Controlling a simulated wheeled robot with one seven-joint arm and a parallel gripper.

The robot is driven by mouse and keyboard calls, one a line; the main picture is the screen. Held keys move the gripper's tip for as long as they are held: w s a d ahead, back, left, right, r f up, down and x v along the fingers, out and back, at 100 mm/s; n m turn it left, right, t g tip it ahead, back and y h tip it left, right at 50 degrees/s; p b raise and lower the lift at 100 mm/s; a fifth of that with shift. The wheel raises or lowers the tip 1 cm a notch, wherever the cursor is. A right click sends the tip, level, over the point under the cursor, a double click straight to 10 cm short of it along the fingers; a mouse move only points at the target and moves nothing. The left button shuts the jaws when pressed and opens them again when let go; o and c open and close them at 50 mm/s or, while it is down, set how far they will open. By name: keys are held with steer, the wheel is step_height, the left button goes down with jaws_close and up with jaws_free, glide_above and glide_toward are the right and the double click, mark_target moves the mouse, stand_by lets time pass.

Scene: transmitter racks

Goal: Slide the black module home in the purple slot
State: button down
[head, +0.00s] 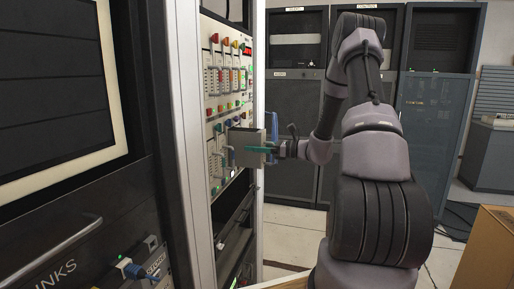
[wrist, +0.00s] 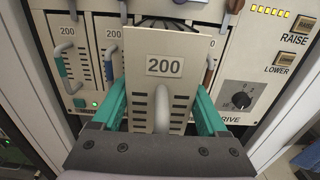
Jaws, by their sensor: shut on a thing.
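My gripper (wrist: 160,112) is shut on a module (wrist: 165,48) with a cream front panel marked 200, a pale grey handle and vent slits. Its green fingers lie along both sides of the panel. In the head view the module is a grey box (head: 245,143) standing out from the rack front, with my gripper (head: 268,149) at its outer end. I cannot tell how far its back end is inside the rack. The module and gripper cover the rack opening behind them. No purple marking and no clearly black module can be made out.
The rack (head: 222,85) holds rows of modules with coloured handles. A neighbouring module (wrist: 72,55) marked 200 sits left of the held one. A control panel with a knob (wrist: 242,100) and RAISE and LOWER buttons is on the right. Open floor (head: 290,235) lies right of the rack.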

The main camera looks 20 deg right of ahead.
mark_target(240, 145)
steer(key=shift+x, duration=3.3)
jaws_free()
steer(key=shift+s+d, duration=0.1)
steer(key=shift+d, duration=0.05)
steer(key=v, duration=1)
steer(key=shift+s+d, duration=0.15)
steer(key=shift+d, duration=0.05)
